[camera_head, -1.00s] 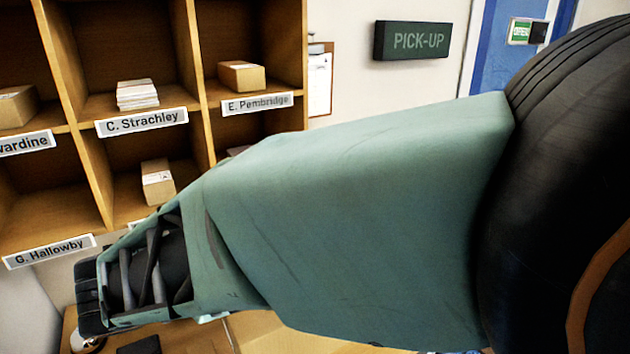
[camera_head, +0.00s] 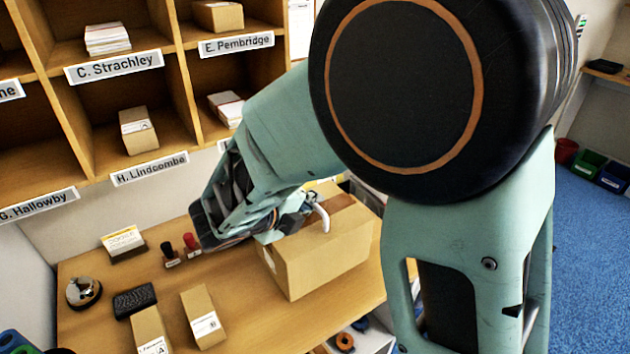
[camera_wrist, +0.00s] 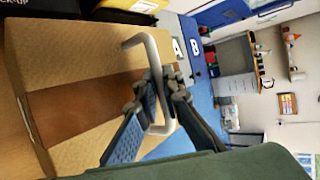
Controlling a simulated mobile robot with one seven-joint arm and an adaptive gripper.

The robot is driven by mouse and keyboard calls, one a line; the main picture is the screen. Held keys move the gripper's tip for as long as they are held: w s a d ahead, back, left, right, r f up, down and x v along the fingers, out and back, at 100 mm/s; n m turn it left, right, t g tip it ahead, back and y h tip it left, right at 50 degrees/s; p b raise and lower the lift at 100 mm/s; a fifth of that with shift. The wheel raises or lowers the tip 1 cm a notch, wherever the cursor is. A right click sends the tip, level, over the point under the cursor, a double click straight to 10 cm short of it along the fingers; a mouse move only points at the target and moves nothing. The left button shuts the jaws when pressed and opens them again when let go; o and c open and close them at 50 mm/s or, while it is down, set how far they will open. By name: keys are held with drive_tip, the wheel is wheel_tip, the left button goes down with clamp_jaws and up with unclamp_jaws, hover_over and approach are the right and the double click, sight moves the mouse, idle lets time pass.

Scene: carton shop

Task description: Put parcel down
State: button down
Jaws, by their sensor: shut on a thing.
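The parcel (camera_head: 325,262) is a brown cardboard box with a darker tape band and a white handle (camera_head: 324,219) on top. In the head view it is upright over the right part of the wooden counter (camera_head: 268,322); I cannot tell whether its base touches. My gripper (camera_head: 300,207) is at the top of the box, partly hidden by my arm. In the wrist view my gripper (camera_wrist: 160,92) is shut around the bar of the white handle (camera_wrist: 165,128), and the parcel (camera_wrist: 75,65) fills the left side.
Small parcels (camera_head: 204,316), a black pad (camera_head: 134,301), a bell (camera_head: 84,291), stamps (camera_head: 168,254) and a card holder (camera_head: 124,243) stand on the counter to the left. Labelled pigeonholes (camera_head: 75,150) rise behind. Open blue floor (camera_head: 590,250) lies at the right.

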sight(314, 213)
drive_tip(key=shift+w+d+f, duration=0.1)
drive_tip(key=shift+w+f, duration=0.05)
drive_tip(key=shift+w, duration=0.05)
drive_tip(key=shift+w+d+f, duration=0.1)
drive_tip(key=shift+w+f, duration=0.1)
drive_tip(key=shift+f, duration=1.55)
drive_tip(key=shift+f+b, duration=0.2)
drive_tip(key=shift+b, duration=0.15)
drive_tip(key=c, duration=2.1)
unclamp_jaws()
drive_tip(key=shift+s, duration=0.1)
drive_tip(key=shift+r, duration=0.2)
drive_tip(key=v, duration=1.2)
drive_tip(key=shift+f, duration=0.1)
